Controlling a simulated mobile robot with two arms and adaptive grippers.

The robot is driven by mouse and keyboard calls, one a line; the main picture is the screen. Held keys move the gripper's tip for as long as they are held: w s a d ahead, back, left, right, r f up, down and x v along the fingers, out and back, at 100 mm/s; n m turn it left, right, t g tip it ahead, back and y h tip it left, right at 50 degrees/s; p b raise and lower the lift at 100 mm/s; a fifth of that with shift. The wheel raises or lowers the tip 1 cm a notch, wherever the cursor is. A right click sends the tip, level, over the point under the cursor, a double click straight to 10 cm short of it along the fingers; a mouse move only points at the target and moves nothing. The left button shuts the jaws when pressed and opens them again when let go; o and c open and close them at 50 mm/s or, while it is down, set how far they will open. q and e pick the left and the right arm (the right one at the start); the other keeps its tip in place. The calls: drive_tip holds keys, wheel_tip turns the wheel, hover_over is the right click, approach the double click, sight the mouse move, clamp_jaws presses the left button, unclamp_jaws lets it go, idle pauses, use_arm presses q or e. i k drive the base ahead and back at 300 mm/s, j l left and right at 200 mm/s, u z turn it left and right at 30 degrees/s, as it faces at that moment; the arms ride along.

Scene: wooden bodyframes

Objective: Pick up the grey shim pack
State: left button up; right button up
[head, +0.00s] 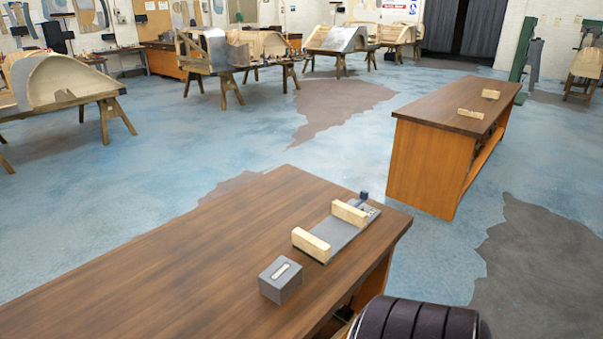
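A grey box-shaped block (281,281) with a pale slot-like mark on its top sits on the near wooden workbench (200,260), close to the bench's right edge. It looks like the grey shim pack. Nothing is touching it from above. Neither of my grippers shows in the head view.
The bench's left part is clear. A second bench (440,115) stands at the right, across open floor.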

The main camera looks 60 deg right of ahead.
sight(283, 278)
drive_tip(key=z, duration=1.7)
